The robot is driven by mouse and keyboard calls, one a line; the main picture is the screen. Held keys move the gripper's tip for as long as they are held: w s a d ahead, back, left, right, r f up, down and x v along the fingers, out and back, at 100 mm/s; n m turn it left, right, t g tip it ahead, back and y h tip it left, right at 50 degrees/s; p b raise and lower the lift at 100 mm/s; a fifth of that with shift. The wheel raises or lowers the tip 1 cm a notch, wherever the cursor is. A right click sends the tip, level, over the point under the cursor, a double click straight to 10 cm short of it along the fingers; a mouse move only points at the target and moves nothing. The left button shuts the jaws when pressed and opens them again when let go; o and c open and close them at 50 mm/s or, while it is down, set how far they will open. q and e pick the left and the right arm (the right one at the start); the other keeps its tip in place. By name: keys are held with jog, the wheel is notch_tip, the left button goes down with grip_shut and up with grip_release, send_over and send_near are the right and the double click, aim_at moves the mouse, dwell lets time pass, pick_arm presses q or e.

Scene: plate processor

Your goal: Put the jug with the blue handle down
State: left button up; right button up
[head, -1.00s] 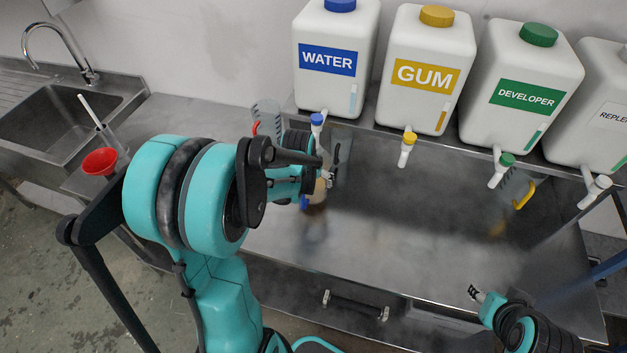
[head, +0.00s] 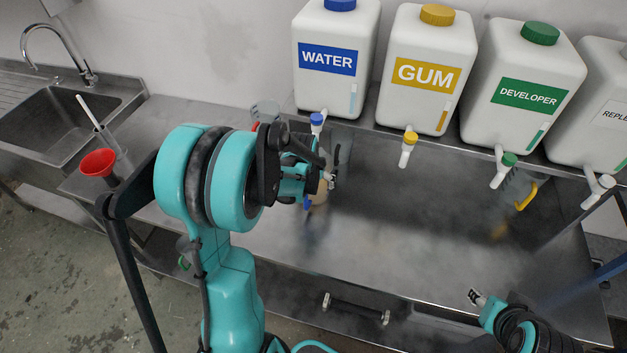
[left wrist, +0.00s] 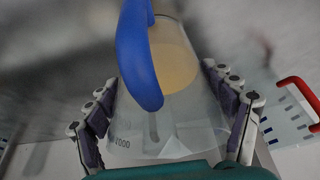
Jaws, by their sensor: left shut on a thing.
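The clear jug (left wrist: 185,125) with the blue handle (left wrist: 138,55) is between the fingers of my left gripper (left wrist: 168,118) in the left wrist view. It holds pale yellow-orange liquid. In the head view my left gripper (head: 328,180) is over the left part of the steel sink basin and hides most of the jug. Only a bit of the blue handle (head: 307,203) and the liquid shows. I cannot tell whether the jug's base touches the steel. My right gripper (head: 477,297) is low at the right, away from the jug; its fingers are too small to read.
A jug with a red handle (left wrist: 300,100) stands beside it, and a yellow-handled jug (head: 526,195) stands at the right. White canisters with taps (head: 324,85) line the back. The middle of the steel basin (head: 400,225) is clear. A red funnel (head: 98,162) is at the left.

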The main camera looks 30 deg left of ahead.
pick_arm(q)
jog(key=shift+f, duration=0.2)
jog(key=o, duration=1.7)
jog(key=shift+o, duration=0.2)
jog(key=shift+r, duration=0.1)
